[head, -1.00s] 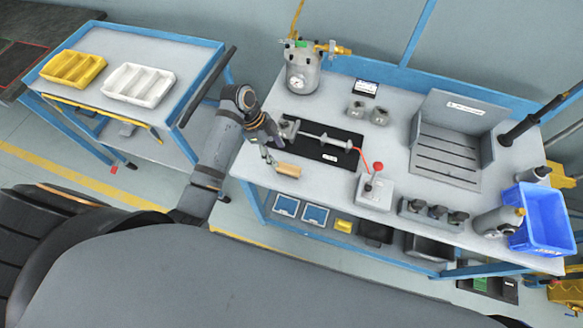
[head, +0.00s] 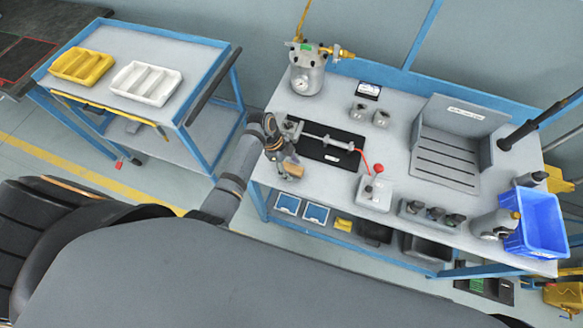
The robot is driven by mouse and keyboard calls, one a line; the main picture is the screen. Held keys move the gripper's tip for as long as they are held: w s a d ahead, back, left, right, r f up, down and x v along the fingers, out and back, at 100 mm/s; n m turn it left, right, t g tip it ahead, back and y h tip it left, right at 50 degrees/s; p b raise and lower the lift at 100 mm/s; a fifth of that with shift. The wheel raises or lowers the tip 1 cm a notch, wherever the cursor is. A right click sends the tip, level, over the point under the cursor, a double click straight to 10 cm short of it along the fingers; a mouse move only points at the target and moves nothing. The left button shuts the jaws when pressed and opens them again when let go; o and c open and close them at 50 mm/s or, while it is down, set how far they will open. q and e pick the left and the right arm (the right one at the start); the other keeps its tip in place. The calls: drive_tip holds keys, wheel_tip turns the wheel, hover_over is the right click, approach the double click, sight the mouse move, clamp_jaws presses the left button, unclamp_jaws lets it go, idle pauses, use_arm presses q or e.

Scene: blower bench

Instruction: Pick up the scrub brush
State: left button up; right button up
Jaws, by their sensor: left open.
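The scrub brush is most likely the small brown wooden-looking block (head: 292,169) near the front left edge of the workbench. My left gripper (head: 287,163) is open and close over it, with its fingers partly covering it. Contact between fingers and block is too small to tell. My right gripper is not in view.
A black mat (head: 346,158) with a grey rod-like part lies just right of my left gripper. A grey box with a red-knobbed lever (head: 373,194), a pressure pot (head: 307,78), a slotted grey stand (head: 446,160) and a blue bin (head: 536,222) also occupy the bench.

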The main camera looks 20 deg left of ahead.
use_arm(q)
drive_tip(key=shift+d+f, duration=0.2)
drive_tip(key=shift+f, duration=0.15)
clamp_jaws()
drive_tip(key=shift+r, duration=0.15)
drive_tip(key=shift+r, duration=0.3)
drive_tip(key=s+a+r+b, duration=0.2)
drive_tip(key=s+a+r, duration=0.1)
drive_tip(key=s+r, duration=0.9)
drive_tip(key=shift+s+a+b, duration=0.4)
drive_tip(key=shift+s, duration=0.35)
